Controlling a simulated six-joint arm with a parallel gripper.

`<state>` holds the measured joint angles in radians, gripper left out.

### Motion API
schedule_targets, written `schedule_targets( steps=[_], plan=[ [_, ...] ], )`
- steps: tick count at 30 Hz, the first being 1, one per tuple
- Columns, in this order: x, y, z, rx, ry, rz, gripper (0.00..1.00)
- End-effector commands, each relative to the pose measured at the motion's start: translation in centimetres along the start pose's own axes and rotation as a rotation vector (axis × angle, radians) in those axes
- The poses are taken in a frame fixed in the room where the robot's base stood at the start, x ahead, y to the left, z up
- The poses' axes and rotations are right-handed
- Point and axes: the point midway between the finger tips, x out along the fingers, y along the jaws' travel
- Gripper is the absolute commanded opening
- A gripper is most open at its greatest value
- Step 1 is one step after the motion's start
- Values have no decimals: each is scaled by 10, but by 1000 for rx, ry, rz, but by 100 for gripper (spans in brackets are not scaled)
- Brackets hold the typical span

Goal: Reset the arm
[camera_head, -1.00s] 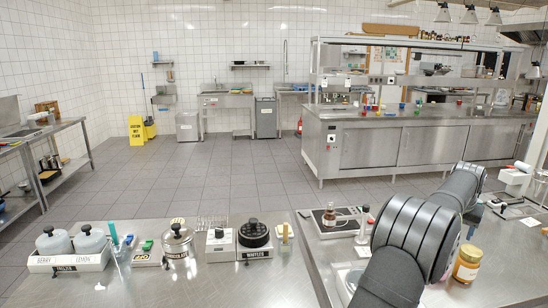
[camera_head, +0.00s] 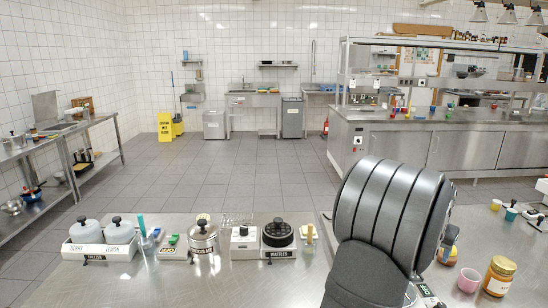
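My dark grey arm (camera_head: 390,215) rises from the bottom edge, right of the middle, and its thick ribbed joint fills much of that area. My gripper does not show in the head view; whatever it holds, if anything, cannot be seen. The arm stands in front of the steel worktop and hides part of it.
The near worktop (camera_head: 190,285) bears two lidded pots (camera_head: 85,232), a chocolate pot (camera_head: 204,238) and a waffle iron (camera_head: 278,238). Right of my arm are a pink cup (camera_head: 469,280) and a honey-coloured jar (camera_head: 498,277). The tiled floor (camera_head: 220,180) beyond is clear.

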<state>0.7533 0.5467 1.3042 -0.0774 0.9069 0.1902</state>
Motion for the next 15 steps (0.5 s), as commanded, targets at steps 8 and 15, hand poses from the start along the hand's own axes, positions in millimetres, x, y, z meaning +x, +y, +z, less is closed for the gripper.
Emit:
schedule_targets(
  steps=[8, 15],
  plan=[
    [-10, -21, 50, -8, 2, -4, 63],
    [-7, -40, 79, -13, 1, -6, 63]
  ],
)
